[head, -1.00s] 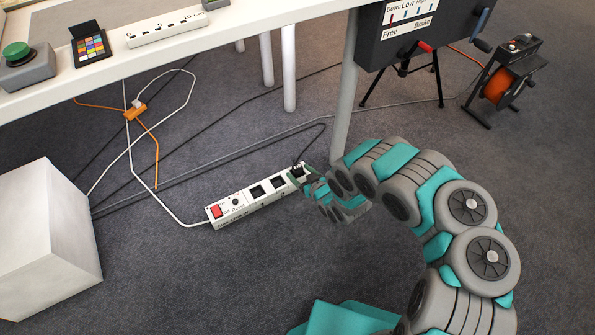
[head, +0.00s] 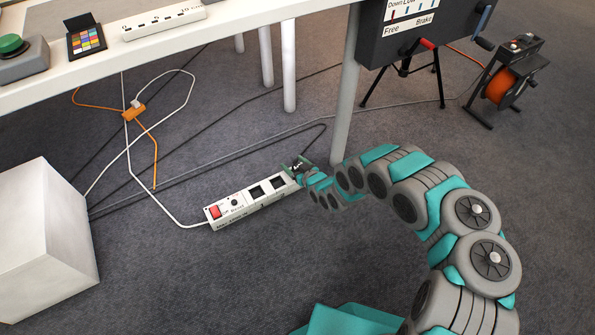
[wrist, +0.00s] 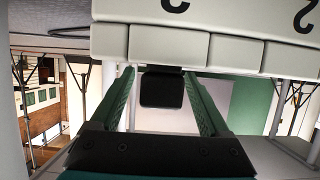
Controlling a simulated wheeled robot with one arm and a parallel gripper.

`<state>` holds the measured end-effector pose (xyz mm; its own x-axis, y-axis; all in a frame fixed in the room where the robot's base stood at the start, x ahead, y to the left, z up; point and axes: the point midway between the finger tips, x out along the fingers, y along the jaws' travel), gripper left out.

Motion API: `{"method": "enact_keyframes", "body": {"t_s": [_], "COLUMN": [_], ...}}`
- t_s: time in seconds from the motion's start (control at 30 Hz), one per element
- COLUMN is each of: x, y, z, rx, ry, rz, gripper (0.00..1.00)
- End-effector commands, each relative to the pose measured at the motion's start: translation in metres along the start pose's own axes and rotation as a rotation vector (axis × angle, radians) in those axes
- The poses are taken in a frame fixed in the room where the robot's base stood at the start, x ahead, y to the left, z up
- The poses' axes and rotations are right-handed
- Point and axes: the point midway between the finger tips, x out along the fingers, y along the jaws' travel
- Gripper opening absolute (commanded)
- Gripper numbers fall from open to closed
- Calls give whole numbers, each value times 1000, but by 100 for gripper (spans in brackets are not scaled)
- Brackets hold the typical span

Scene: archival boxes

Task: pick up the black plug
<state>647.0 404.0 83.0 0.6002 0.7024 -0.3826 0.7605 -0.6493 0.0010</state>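The white power strip (head: 243,209) lies on the carpet, with a red switch at its left end. The black plug (wrist: 162,90) sits at the strip's right end. In the wrist view it is against the strip's white face (wrist: 170,45), between my two green fingers. My gripper (wrist: 160,80) is open around it. A gap shows on the plug's left; on its right the finger is very close and contact cannot be told. In the head view my gripper (head: 299,170) is at the strip's right end and mostly hides the plug.
A table leg (head: 345,115) stands just behind my gripper. A white box (head: 45,240) is at the left. Cables and an orange connector (head: 134,112) lie under the white table (head: 180,55). A cable reel (head: 497,85) stands at the far right. The front carpet is clear.

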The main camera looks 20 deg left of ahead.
Motion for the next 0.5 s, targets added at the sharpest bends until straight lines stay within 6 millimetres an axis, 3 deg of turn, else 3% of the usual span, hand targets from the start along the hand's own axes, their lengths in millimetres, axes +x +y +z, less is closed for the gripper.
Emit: {"method": "enact_keyframes", "body": {"t_s": [0.07, 0.5], "x": [0, 0], "y": [0, 0], "z": [0, 0], "rx": [0, 1], "ry": [0, 0], "rz": [0, 0], "gripper": [70, 20]}}
